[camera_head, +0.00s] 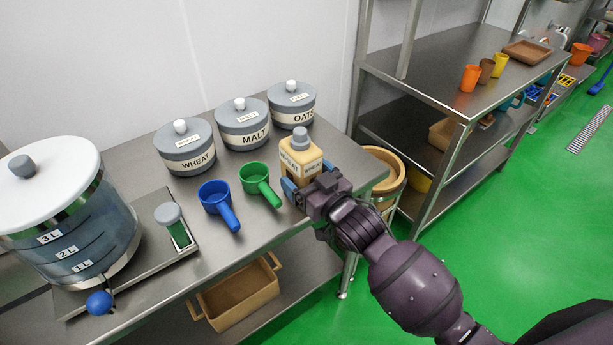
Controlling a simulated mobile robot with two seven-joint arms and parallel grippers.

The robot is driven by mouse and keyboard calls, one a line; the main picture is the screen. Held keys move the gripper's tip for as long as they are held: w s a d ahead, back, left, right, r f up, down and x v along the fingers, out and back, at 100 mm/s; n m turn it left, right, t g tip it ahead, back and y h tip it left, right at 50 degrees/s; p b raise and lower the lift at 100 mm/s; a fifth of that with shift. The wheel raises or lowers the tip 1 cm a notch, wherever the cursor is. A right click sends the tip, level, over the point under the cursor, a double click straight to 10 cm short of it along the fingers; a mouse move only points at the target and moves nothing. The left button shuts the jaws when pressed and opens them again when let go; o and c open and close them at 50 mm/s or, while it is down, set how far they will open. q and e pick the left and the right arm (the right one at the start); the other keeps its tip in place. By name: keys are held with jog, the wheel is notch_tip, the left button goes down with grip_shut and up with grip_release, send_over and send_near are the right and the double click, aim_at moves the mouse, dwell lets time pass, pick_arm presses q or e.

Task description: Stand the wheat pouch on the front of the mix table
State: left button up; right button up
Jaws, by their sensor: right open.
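The wheat pouch (299,157) is a pale yellow pouch with a grey cap and a white label. It looks upright at the front right part of the steel mix table (235,255). My right gripper (306,181) reaches in from the lower right, with its blue-tipped fingers open at the lower part of the pouch, one to each side. The pouch's base is partly hidden by the gripper, so I cannot tell whether the fingers touch it. My left gripper is out of view.
A green scoop (258,183) and a blue scoop (217,203) lie left of the pouch. Wheat (185,148), malt (241,124) and oats (292,104) canisters stand behind. A large tank (68,220) fills the left. A steel rack (440,65) stands right.

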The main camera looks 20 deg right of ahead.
jog(key=v, duration=1.2)
jog(key=s+d+f+m+g+h, duration=0.2)
jog(key=s+d+f+h, duration=0.2)
jog(key=f, duration=0.6)
jog(key=shift+s+d+f+g+p, duration=0.35)
jog(key=shift+s+d, duration=0.3)
jog(key=shift+s, duration=0.5)
jog(key=shift+o, duration=0.4)
jog(key=s+d+f+m+g+h, duration=0.1)
jog(key=s+d+f+g+h, duration=0.1)
jog(key=s+f, duration=0.6)
jog(key=shift+s+d+g, duration=0.3)
jog(key=shift+d+g, duration=0.35)
jog(key=shift+d, duration=0.25)
jog(key=n+t+y, duration=0.3)
jog(key=t+y, duration=0.3)
send_near(312, 180)
jog(key=x, duration=0.8)
jog(key=shift+w, duration=0.1)
jog(key=shift+f+x, duration=0.2)
jog(key=shift+x, duration=2.4)
